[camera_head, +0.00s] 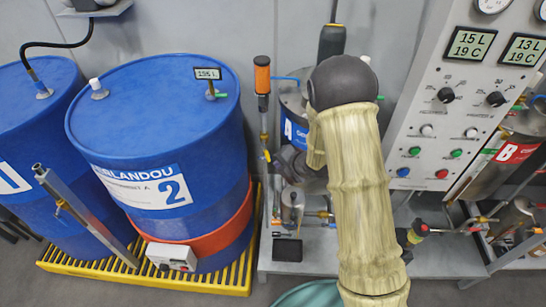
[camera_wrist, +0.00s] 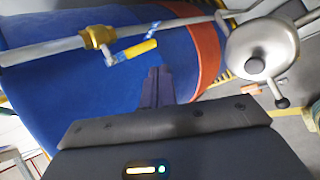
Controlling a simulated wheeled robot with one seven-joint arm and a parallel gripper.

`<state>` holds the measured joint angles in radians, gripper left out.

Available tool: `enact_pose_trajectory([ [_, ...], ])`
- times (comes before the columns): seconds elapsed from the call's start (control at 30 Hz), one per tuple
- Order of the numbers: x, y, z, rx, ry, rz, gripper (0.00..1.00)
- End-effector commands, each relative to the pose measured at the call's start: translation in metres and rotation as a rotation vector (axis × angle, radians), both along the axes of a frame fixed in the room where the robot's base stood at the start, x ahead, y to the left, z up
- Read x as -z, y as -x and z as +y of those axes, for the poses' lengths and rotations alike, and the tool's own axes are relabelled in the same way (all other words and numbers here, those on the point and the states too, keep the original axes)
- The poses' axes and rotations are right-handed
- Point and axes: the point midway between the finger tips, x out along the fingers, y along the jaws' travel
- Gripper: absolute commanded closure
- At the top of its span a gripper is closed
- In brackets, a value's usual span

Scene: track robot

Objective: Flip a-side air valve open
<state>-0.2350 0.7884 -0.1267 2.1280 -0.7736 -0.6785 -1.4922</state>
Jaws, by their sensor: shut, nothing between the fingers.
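In the wrist view a brass valve (camera_wrist: 98,37) sits on a straight metal pipe (camera_wrist: 45,50). Its yellow-gripped lever (camera_wrist: 138,49) runs beside the pipe at a slight angle to it. No label shows there, so I cannot tell for certain that this is the a-side air valve. My gripper (camera_wrist: 157,70) is shut and empty, its dark fingertips just below the lever's free end in the picture; contact cannot be told. In the head view my sleeved arm covers much of the A side, and my gripper's fingers cannot be made out. The A tank (camera_head: 296,132) is partly hidden.
A blue drum (camera_head: 150,110) marked 2 stands on a yellow grate (camera_head: 85,270) at left. An upright pump pipe with an orange grip (camera_head: 262,75) is close beside it. A rounded steel vessel (camera_wrist: 262,48) is at right in the wrist view. The control panel (camera_head: 455,125) stands right.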

Motion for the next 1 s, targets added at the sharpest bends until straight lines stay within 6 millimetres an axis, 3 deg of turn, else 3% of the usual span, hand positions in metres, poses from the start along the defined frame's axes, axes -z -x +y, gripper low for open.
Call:
enact_pose_trajectory([
  [0.07,0.009,-0.006,0.006,-0.001,0.001,0.003,1.0],
  [0.4,0.013,-0.039,0.024,0.001,0.0,0.0,1.0],
  [1.0,0.017,-0.037,0.036,-0.015,-0.026,0.0,1.0],
])
